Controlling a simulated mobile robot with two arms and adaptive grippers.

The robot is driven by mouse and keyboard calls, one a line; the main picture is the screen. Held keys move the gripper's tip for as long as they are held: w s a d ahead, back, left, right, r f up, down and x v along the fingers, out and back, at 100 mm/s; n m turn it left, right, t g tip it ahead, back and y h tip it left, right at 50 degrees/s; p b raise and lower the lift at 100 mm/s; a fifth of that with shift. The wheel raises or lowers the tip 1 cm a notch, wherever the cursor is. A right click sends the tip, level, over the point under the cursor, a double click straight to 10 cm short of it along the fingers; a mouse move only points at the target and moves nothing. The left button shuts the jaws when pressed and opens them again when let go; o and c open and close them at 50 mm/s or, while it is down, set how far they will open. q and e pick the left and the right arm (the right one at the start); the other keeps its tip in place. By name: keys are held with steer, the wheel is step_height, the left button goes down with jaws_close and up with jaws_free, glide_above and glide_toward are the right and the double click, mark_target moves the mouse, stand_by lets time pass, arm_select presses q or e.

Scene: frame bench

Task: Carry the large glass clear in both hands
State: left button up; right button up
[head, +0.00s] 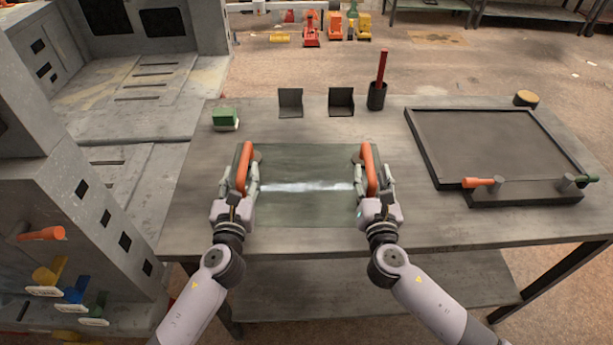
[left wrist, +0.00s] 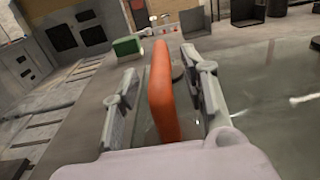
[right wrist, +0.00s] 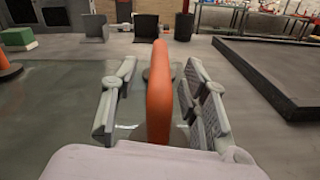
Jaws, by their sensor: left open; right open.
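The large glass (head: 300,212) is a clear greenish pane lying flat on the grey bench, with an orange handle at each side. My left gripper (head: 247,190) is open around the left orange handle (head: 243,166). In the left wrist view this handle (left wrist: 163,92) stands between the spread fingers. My right gripper (head: 377,190) is open around the right orange handle (head: 369,168). In the right wrist view that handle (right wrist: 158,95) stands between the fingers with gaps on both sides. The glass shows in the right wrist view (right wrist: 75,90) too.
A green block (head: 225,118) lies at the bench's back left. Two dark bookend-like stands (head: 290,103) and a cup (head: 377,97) with a red stick are behind the glass. A dark framed tray (head: 480,145) fills the right side. Grey cabinets (head: 80,200) stand left.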

mark_target(243, 163)
arm_select(q)
steer(key=shift+w, duration=1.7)
arm_select(e)
steer(key=shift+w, duration=1.7)
arm_select(q)
steer(key=shift+c, duration=0.2)
arm_select(e)
steer(key=shift+c, duration=0.2)
arm_select(q)
jaws_close()
arm_select(e)
jaws_close()
arm_select(q)
steer(key=shift+r, duration=0.25)
arm_select(e)
steer(key=shift+w+r, duration=0.1)
steer(key=shift+r, duration=0.15)
